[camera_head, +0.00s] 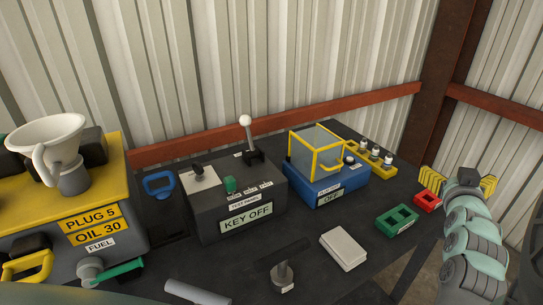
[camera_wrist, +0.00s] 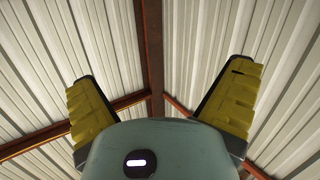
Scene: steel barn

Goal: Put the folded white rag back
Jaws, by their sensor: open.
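The folded white rag (camera_head: 343,248) appears to be the flat white rectangular block lying on the dark bench top, near its front right part. My gripper (camera_head: 459,182) is at the right in the head view, raised and to the right of the rag, apart from it. Its yellow fingers are spread with nothing between them. In the wrist view my gripper (camera_wrist: 163,100) shows both yellow fingers wide apart, pointing up toward the wall corner and roof. The rag is not in the wrist view.
A black test panel (camera_head: 205,218) with a lever, a blue box with a yellow-framed guard (camera_head: 340,188), and a yellow-grey engine unit (camera_head: 70,235) stand on the bench. A green tray (camera_head: 382,226), a red tray (camera_head: 427,201), a dark knobbed tool (camera_head: 283,276) and a grey cylinder (camera_head: 197,293) lie around the rag.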

